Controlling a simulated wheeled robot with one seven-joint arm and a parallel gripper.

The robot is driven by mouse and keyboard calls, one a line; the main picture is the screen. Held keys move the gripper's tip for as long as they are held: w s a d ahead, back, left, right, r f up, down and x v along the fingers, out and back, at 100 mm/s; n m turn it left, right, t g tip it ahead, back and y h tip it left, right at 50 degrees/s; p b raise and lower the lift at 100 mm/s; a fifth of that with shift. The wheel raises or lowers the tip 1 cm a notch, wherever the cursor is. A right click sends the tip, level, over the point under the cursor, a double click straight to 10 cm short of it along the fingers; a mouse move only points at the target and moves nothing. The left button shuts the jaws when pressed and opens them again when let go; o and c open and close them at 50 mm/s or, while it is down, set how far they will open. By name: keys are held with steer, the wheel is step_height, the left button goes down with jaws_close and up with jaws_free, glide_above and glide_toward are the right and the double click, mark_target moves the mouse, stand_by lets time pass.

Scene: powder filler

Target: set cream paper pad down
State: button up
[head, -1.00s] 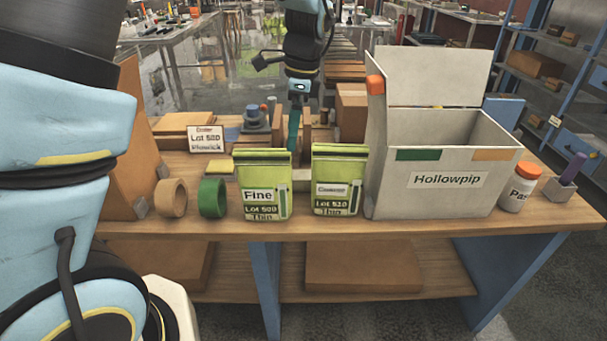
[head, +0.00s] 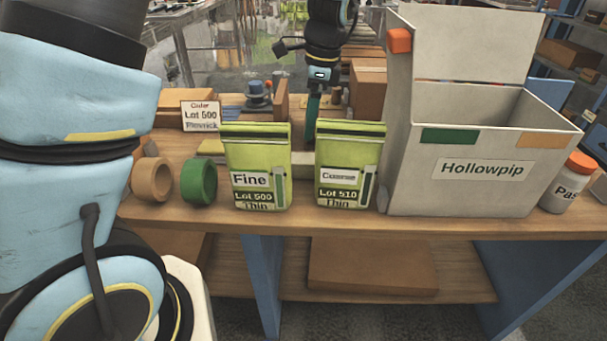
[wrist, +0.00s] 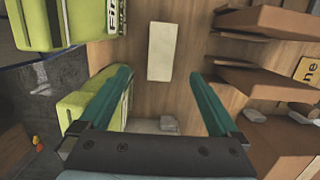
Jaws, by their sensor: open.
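The cream paper pad (wrist: 161,51) is a pale rectangular block lying flat on the wooden bench. Nothing is touching it in the wrist view. In the head view a pale strip of it (head: 302,158) shows between the two green pouches. My gripper (wrist: 160,78) is open, its two teal fingers apart, with nothing between them. The pad lies ahead of the fingertips in the wrist view. In the head view my gripper (head: 312,120) is behind the pouches, and its fingertips are partly hidden by them.
The Fine pouch (head: 256,165) and Coarse pouch (head: 349,165) stand at the front. The Hollowpip box (head: 480,168) is to the right, with a white bottle (head: 568,185) beyond. Tape rolls (head: 198,182) stand left. Brown boxes (wrist: 257,83) line one side in the wrist view.

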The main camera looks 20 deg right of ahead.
mark_target(303, 158)
step_height(303, 158, down, 3)
steer(key=shift+r+b, duration=0.1)
steer(key=shift+b, duration=0.45)
steer(key=f, duration=0.3)
steer(key=a+f+p, duration=0.1)
steer(key=f, duration=0.2)
steer(key=w+f+p, duration=0.1)
steer(key=f, duration=0.3)
steer(key=shift+a, duration=0.25)
jaws_close()
steer(key=shift+r, duration=0.2)
